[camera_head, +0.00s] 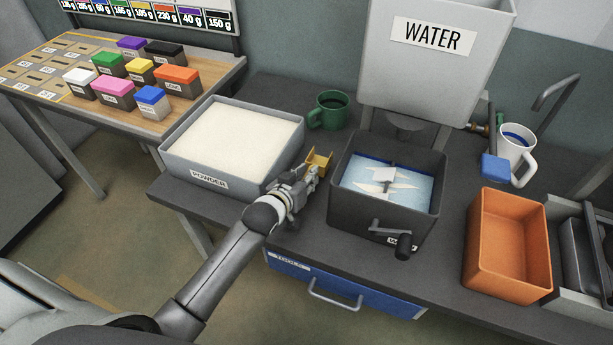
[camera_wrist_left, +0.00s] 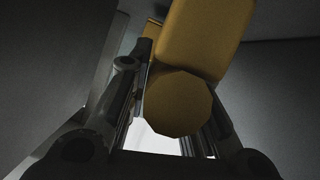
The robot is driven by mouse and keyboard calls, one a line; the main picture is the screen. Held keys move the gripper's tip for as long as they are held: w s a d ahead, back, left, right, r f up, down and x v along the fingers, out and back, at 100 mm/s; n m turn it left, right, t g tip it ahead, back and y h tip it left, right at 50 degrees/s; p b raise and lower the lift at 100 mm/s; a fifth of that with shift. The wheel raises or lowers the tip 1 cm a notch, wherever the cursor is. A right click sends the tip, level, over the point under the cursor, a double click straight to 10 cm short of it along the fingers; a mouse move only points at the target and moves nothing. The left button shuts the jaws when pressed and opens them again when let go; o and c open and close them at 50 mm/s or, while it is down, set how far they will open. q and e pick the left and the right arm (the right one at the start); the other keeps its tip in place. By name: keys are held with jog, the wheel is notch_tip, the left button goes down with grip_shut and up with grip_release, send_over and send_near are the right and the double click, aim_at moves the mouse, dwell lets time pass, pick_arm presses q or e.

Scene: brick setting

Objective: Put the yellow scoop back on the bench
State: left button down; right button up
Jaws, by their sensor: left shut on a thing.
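The yellow scoop (camera_head: 318,160) is held between the white powder bin (camera_head: 228,188) and the dark mixing box (camera_head: 372,222). My left gripper (camera_head: 304,179) is shut on its handle. In the left wrist view the scoop (camera_wrist_left: 205,38) fills the upper middle, its round handle end facing the camera between the fingers of my left gripper (camera_wrist_left: 175,110). The scoop is over the dark bench (camera_head: 282,97); I cannot tell whether it touches the top. The inside of the scoop is too small to judge. My right gripper is not in view.
A green mug (camera_head: 329,110) stands behind the scoop. A water tank (camera_head: 432,60) rises behind the mixing box, whose crank (camera_head: 392,236) sticks out in front. An orange bin (camera_head: 508,245) and white jug (camera_head: 512,150) stand right. Free bench around the scoop is narrow.

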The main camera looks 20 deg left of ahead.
pick_arm(q)
jog(key=shift+f, duration=0.35)
jog(key=shift+f+b, duration=0.5)
jog(key=shift+f, duration=0.15)
jog(key=c, duration=1.2)
grip_release()
jog(key=shift+c, duration=0.2)
jog(key=v, duration=1.2)
jog(key=shift+s, duration=0.1)
